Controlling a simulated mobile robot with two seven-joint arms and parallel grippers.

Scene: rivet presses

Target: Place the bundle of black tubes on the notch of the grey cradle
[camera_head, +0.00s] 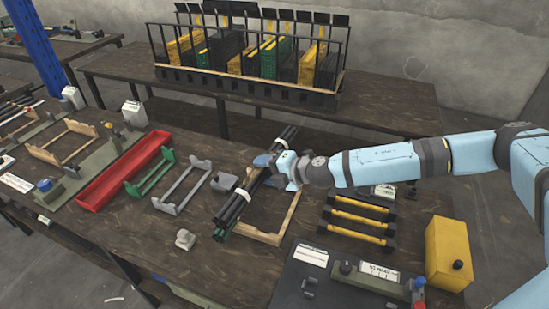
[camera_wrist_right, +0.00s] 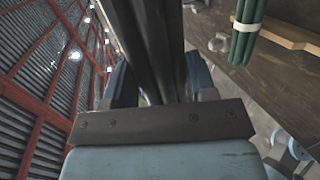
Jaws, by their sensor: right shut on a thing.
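The bundle of black tubes (camera_head: 234,207) is held at a slant by my right gripper (camera_head: 268,166), over a light wooden cradle (camera_head: 262,237) near the table's middle. In the right wrist view, the black tubes (camera_wrist_right: 150,45) pass between the fingers of my right gripper (camera_wrist_right: 160,92). The gripper hides part of the bundle. The grey cradle (camera_head: 180,188) stands left of the bundle, between it and a green cradle (camera_head: 150,173), and looks empty. My left gripper is out of view.
Green tubes (camera_wrist_right: 245,35) lie by the wooden cradle. A small grey block (camera_head: 185,239) sits in front. A red trough (camera_head: 122,172) is further left. Yellow bars in a black rack (camera_head: 360,217) and a yellow box (camera_head: 448,252) are right. A rack of bundles (camera_head: 250,88) stands behind.

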